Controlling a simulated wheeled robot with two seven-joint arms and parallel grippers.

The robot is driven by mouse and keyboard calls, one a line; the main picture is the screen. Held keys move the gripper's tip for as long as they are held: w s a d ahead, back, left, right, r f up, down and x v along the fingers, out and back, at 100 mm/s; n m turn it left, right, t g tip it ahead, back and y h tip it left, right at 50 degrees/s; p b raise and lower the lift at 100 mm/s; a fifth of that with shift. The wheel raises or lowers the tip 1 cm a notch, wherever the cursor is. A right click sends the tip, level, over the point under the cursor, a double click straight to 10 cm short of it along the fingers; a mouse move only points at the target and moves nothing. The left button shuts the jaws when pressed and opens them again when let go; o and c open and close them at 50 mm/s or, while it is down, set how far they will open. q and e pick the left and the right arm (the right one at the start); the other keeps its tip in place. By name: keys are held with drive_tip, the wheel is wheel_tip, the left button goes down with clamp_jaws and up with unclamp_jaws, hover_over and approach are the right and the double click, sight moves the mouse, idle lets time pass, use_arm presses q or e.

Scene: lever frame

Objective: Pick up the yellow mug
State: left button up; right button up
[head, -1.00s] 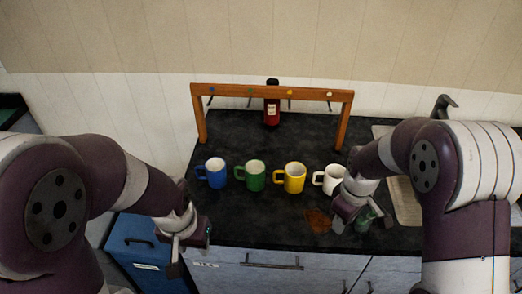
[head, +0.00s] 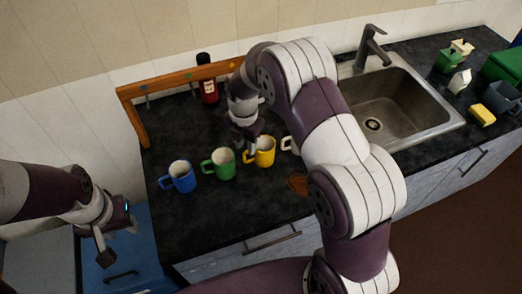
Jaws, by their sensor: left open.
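The yellow mug (head: 265,152) stands upright on the dark counter (head: 220,215), between the green mug (head: 222,164) and the partly hidden white mug (head: 290,145). My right gripper (head: 250,146) comes down from above at the yellow mug's left side, by its handle. The fingers are small and dark there, so I cannot tell whether they touch the mug or are closed on it. My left gripper (head: 118,240) is open and empty, left of the counter, over the blue cabinet and away from the mugs.
A blue mug (head: 180,177) stands at the left of the row. A wooden frame (head: 170,84) and a dark red bottle (head: 208,92) stand behind. A brown patch (head: 297,184) lies in front of the mugs. A sink (head: 390,110) is at the right, with several items beyond.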

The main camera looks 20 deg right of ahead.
sight(245, 153)
drive_tip(key=f, duration=0.2)
drive_tip(key=shift+w+a+f, duration=0.3)
drive_tip(key=f+p, duration=0.1)
drive_tip(key=f, duration=0.1)
drive_tip(key=f+p, duration=0.1)
drive_tip(key=f, duration=0.2)
drive_tip(key=shift+s+d+p, duration=0.2)
drive_tip(key=shift+p, duration=0.1)
drive_tip(key=shift+w+a+f, duration=0.1)
drive_tip(key=shift+w+f, duration=0.05)
use_arm(q)
wheel_tip(245, 153, up, 3)
drive_tip(key=shift+f, duration=0.15)
use_arm(e)
clamp_jaws()
use_arm(q)
drive_tip(key=shift+w+a, duration=0.1)
